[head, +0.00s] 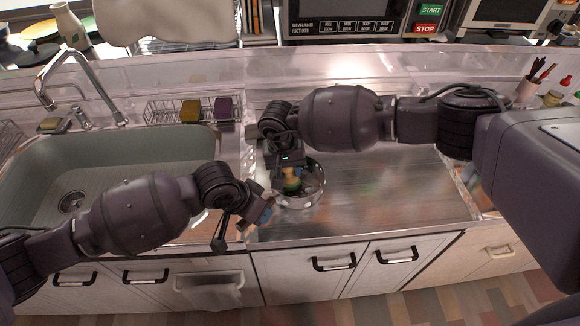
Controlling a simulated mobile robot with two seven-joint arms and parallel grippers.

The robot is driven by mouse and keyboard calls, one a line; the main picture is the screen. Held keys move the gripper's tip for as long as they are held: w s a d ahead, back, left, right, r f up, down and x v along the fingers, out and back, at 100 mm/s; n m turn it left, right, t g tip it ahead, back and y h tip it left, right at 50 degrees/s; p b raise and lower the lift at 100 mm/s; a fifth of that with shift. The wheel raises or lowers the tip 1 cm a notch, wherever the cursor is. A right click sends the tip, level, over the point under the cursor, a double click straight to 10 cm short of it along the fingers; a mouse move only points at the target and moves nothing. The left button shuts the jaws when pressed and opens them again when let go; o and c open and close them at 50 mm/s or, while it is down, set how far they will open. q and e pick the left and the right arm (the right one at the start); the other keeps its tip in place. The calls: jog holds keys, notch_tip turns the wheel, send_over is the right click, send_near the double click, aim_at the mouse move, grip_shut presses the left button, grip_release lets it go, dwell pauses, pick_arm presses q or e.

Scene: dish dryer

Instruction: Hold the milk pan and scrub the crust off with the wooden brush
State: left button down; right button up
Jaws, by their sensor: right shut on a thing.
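The milk pan (313,199), a round shiny metal pan, stands on the steel counter right of the sink. My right gripper (290,175) reaches down over it from above. It is shut on the wooden brush (291,184), whose light brown body shows inside the pan's rim. My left gripper (256,214) is just left of the pan, near its side. Whether its jaws are closed on the pan or its handle cannot be made out. The pan's inside is mostly hidden by the gripper and brush, so any crust cannot be made out.
The sink (110,160) with its faucet (85,75) is at left. A wire rack (165,112) with a yellow sponge (191,110) and a purple sponge (223,107) sits behind. The steel counter (400,195) right of the pan is clear. A cup of utensils (526,92) stands at far right.

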jog(key=shift+s+a, duration=0.3)
jog(key=shift+s, duration=0.3)
jog(key=shift+s+d, duration=0.3)
jog(key=shift+s, duration=0.45)
jog(key=shift+s+d, duration=0.35)
jog(key=shift+d, duration=0.4)
jog(key=shift+d, duration=0.15)
